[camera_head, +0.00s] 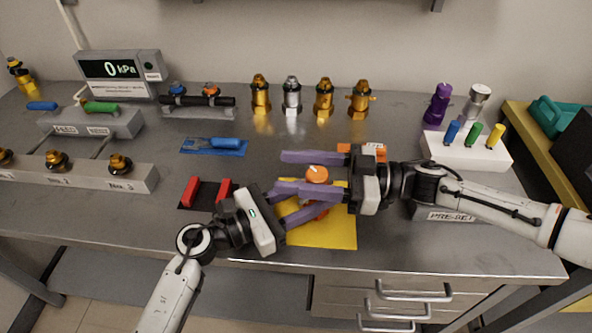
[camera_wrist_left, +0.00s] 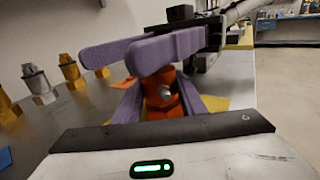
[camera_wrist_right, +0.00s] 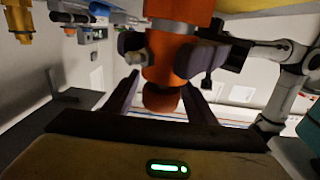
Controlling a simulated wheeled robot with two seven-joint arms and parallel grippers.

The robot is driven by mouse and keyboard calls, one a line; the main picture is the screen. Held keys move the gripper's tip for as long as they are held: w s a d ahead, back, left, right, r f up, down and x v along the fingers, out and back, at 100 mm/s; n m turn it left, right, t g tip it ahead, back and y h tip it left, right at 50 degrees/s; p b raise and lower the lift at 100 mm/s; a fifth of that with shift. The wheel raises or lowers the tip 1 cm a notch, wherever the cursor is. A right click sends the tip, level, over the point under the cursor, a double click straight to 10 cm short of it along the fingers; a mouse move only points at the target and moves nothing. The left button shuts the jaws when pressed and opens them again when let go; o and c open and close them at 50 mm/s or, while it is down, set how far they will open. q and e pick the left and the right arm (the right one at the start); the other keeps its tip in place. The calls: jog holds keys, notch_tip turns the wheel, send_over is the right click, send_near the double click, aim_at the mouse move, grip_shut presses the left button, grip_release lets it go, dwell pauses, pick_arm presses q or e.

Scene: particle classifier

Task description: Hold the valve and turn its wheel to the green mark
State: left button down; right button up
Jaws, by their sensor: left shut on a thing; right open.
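The orange valve (camera_head: 316,174) is above the yellow mat (camera_head: 330,236), its orange round top showing between purple fingers in the head view. My left gripper (camera_head: 312,203) is shut on the valve body; the left wrist view shows the orange body (camera_wrist_left: 162,97) between its fingers, with a pale stub facing the camera. My right gripper (camera_head: 283,172) is open, one finger on each side of the valve's top. In the right wrist view the orange valve (camera_wrist_right: 176,62) lies between its fingers. I cannot make out a green mark on the valve. The fingers hide much of it.
A gauge box (camera_head: 118,70) reads 0 kPa at the back left. Several brass and silver fittings (camera_head: 292,96) stand at the back. A blue mat (camera_head: 213,147) and red jaws (camera_head: 208,192) lie left of the grippers. A white block (camera_head: 466,150) with coloured pegs stands right.

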notch_tip(320, 180, up, 10)
dwell(0.4)
jog(key=shift+f, duration=0.1)
pick_arm(q)
jog(key=c, duration=1)
grip_release()
jog(key=shift+c, duration=0.2)
